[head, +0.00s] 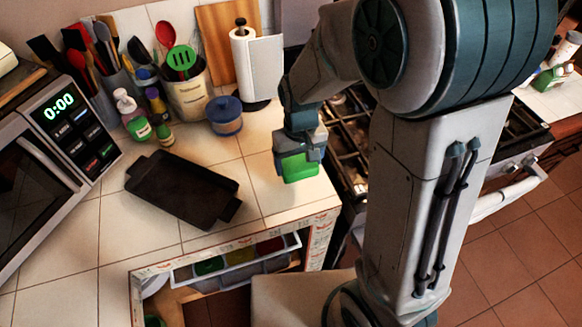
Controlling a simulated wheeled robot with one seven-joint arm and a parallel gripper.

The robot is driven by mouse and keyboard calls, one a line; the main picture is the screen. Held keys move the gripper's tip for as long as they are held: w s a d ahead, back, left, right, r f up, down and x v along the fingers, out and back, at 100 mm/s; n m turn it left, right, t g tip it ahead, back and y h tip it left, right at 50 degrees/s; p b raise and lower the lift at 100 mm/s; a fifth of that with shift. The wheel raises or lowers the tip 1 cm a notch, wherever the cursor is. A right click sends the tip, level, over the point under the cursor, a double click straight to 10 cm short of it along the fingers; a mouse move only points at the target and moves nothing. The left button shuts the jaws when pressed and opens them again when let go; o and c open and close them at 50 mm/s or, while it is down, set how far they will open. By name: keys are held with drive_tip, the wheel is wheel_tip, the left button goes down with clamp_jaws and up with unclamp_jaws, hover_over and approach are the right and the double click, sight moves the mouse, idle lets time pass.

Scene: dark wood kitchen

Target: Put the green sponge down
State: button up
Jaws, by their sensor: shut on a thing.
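The green sponge (300,168) is held in my gripper (299,160), which is shut on it. The gripper points down over the right end of the tiled counter (255,180), close to the stove side. Only part of the sponge shows below the fingers. I cannot tell whether its underside touches the counter or hangs a little above it.
A dark tray (183,188) lies left of the gripper. The stove (348,150) is right, an open drawer (235,265) below. Bare tiles lie between tray and sponge.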

sight(291, 172)
drive_tip(key=shift+w+a+f, duration=0.25)
drive_tip(key=shift+a+f, duration=0.1)
drive_tip(key=shift+a, duration=0.15)
drive_tip(key=shift+w+a+f, duration=0.2)
drive_tip(key=shift+a+f, duration=0.15)
drive_tip(key=shift+a, duration=0.1)
drive_tip(key=shift+f+p, duration=0.4)
drive_tip(key=shift+f, duration=1.55)
drive_tip(key=shift+f, duration=0.2)
drive_tip(key=o, duration=0.8)
drive_tip(key=shift+o, duration=0.2)
wheel_tip(291, 172, up, 12)
drive_tip(key=shift+r+b, duration=0.25)
drive_tip(key=shift+b, duration=0.05)
drive_tip(key=s+d+r+m+t, duration=0.3)
drive_tip(key=s+d+r, duration=0.4)
drive_tip(key=s+d, duration=0.5)
drive_tip(key=shift+s+r+t, duration=0.25)
drive_tip(key=shift+r+t, duration=0.05)
drive_tip(key=shift+r, duration=0.1)
